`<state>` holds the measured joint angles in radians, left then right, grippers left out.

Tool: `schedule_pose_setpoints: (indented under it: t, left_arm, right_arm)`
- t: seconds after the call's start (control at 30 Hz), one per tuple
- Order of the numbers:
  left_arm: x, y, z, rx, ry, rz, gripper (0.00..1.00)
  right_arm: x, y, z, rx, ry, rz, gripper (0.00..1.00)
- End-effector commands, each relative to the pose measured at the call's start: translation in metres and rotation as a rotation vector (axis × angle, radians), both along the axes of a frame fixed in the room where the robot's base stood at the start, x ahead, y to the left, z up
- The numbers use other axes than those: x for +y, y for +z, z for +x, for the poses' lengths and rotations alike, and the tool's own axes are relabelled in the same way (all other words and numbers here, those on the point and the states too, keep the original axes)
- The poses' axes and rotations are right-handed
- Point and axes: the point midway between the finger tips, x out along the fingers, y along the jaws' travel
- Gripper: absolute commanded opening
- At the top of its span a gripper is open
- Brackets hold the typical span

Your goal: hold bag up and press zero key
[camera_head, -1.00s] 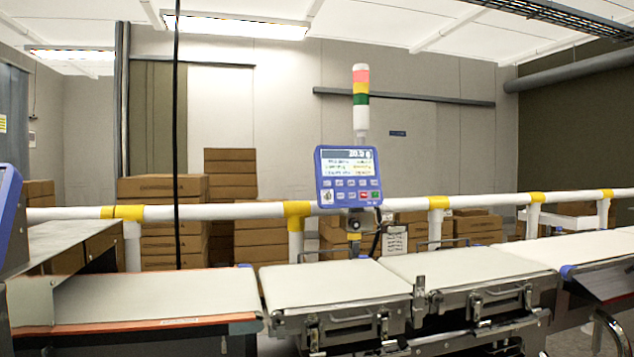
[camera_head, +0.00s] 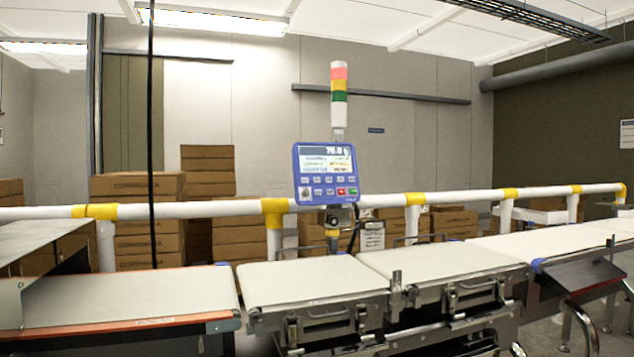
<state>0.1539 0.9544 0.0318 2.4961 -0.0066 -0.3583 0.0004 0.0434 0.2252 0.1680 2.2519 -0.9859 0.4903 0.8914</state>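The blue control panel (camera_head: 325,174) stands on a post behind the belts, with a lit screen and several keys below it. The screen's top line shows a number in grams, too small to read surely. Which key is the zero key cannot be told at this size. The weighing belt (camera_head: 312,281) below the panel is bare. No bag is in view. Neither of my grippers is in view.
A white rail (camera_head: 390,200) with yellow joints runs behind the belts. The infeed belt (camera_head: 125,298) at left and another belt (camera_head: 440,261) to the right are empty. Stacked cartons (camera_head: 137,186) stand behind the rail. A signal tower (camera_head: 339,95) rises above the panel.

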Motion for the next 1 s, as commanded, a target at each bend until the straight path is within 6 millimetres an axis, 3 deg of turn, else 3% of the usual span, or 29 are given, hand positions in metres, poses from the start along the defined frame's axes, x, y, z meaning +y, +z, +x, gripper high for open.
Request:
schedule_pose_setpoints:
  t: [0.1, 1.0]
  left_arm:
    - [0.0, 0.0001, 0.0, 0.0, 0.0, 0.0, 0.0]
    - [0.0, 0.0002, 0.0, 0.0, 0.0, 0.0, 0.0]
  right_arm:
    - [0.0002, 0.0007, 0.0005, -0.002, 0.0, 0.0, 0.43]
    - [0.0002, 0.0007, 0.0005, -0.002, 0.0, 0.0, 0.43]
